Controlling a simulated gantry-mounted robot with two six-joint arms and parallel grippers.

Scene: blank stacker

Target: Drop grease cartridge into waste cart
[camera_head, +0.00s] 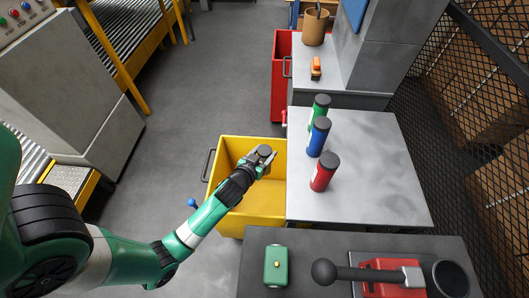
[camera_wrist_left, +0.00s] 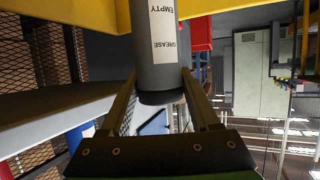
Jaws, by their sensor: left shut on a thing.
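My left gripper (camera_head: 262,160) is shut on a grey grease cartridge (camera_wrist_left: 156,50) with a dark end cap and a white label reading "EMPTY" and "GREASE". In the head view only the cartridge's dark top (camera_head: 264,150) shows clearly, between the fingers. The gripper and cartridge appear over the open yellow cart (camera_head: 222,160), towards its back right. The cart's yellow wall (camera_wrist_left: 60,14) also crosses the top of the left wrist view. How far the cartridge's lower end reaches into the cart is hidden. My right gripper is not in view.
Green (camera_head: 318,112), blue (camera_head: 318,136) and red (camera_head: 324,172) cartridges stand on the grey table (camera_head: 375,150) right of the cart. A red cart (camera_head: 282,85) stands farther back. A dark bench (camera_head: 335,255) with a lever tool (camera_head: 370,274) is in front. Open floor lies left.

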